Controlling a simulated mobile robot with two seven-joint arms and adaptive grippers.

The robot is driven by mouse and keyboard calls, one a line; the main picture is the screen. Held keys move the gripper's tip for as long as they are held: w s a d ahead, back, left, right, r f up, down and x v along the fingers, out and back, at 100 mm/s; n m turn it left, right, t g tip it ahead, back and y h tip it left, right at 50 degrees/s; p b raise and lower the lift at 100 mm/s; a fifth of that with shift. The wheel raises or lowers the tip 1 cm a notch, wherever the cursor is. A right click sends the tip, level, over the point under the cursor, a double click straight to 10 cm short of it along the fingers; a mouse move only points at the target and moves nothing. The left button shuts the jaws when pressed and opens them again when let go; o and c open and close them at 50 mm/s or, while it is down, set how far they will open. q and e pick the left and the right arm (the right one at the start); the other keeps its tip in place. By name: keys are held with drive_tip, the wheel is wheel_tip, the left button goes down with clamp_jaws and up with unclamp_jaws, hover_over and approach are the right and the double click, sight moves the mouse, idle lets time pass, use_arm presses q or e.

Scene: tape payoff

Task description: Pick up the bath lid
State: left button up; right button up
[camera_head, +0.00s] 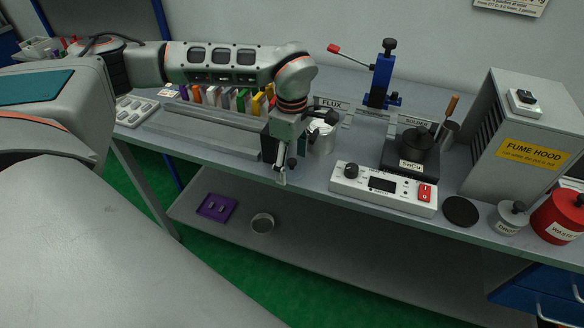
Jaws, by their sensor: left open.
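A dark round lid with a knob (418,140) sits on the black solder bath (400,164) marked SnCu, right of centre on the bench; I take it as the bath lid. My left gripper (285,172) points down near the bench's front edge, well to the left of the bath. It is open, with no object visible between its fingers. A flat black disc (461,211) lies on the bench in front of the fume hood. My right gripper is not in view.
A white control box (383,190) with a red switch stands in front of the bath. The fume hood (530,135) stands to its right. A flux pot (321,138) is beside my left gripper. A drum (511,217) and red waste can (560,213) stand at right.

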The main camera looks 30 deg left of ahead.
use_arm(q)
drive_tip(key=c, duration=1)
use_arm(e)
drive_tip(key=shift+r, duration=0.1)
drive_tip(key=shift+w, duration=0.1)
use_arm(q)
drive_tip(key=shift+r, duration=0.15)
